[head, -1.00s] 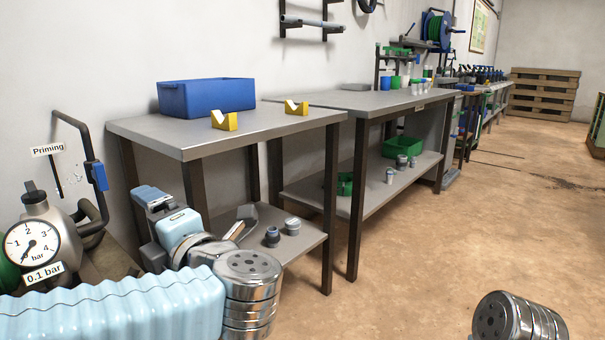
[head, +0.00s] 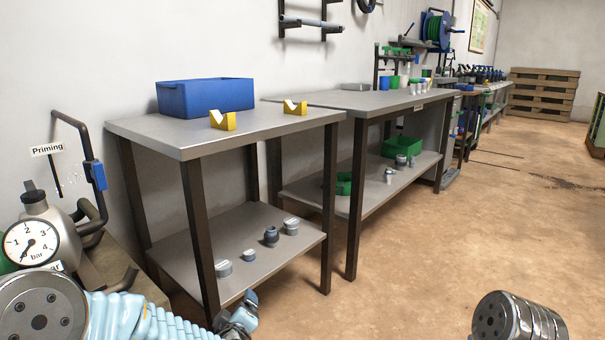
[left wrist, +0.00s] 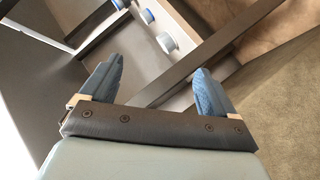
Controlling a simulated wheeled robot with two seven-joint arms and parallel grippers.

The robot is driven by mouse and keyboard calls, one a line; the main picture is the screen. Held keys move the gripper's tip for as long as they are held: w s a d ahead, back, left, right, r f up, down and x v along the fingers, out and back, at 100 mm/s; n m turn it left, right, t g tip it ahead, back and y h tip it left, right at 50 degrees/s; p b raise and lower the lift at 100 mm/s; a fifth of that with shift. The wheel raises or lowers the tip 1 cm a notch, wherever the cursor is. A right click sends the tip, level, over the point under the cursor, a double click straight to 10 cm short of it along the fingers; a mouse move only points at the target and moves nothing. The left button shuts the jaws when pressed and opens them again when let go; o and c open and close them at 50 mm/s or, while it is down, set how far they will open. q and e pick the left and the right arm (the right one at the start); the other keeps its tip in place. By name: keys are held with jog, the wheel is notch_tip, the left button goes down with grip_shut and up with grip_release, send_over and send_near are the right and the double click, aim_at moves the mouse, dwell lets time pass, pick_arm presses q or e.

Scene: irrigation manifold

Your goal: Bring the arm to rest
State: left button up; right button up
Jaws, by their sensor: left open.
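My left arm comes in along the bottom left of the head view, its ribbed light blue sleeve low in the picture. The left gripper (head: 236,320) is partly in view at the bottom edge, beside the front leg of the near bench. In the left wrist view the left gripper (left wrist: 153,86) has its two blue fingers wide apart with nothing between them. A dark bench leg runs behind the fingers there. My right gripper is not in view; only a silver joint of mine shows at the bottom right.
The near bench (head: 185,143) carries a blue bin (head: 205,98) and two yellow V-blocks (head: 223,121). Several grey fittings (head: 271,237) stand on its lower shelf (head: 180,262). A pressure gauge (head: 30,243) and bent pipe (head: 75,130) are at left. The floor at right is clear.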

pick_arm(q)
jog(key=s+d+f+m+g+h, duration=0.1)
jog(key=s+f+m+g+h, duration=0.3)
jog(key=f, duration=0.6)
jog(key=s+d+f+m+g, duration=0.1)
jog(key=s+f+m+g, duration=0.1)
jog(key=s+f, duration=0.6)
jog(key=s+f+m+g+h, duration=0.25)
jog(key=s+f+g, duration=0.45)
jog(key=s+f, duration=0.6)
notch_tip(320, 180, up, 17)
jog(key=s+d+p, duration=0.1)
jog(key=p, duration=1.5)
jog(key=shift+s+d+m, duration=0.15)
jog(key=shift+s+m, duration=0.05)
jog(key=shift+m, duration=0.25)
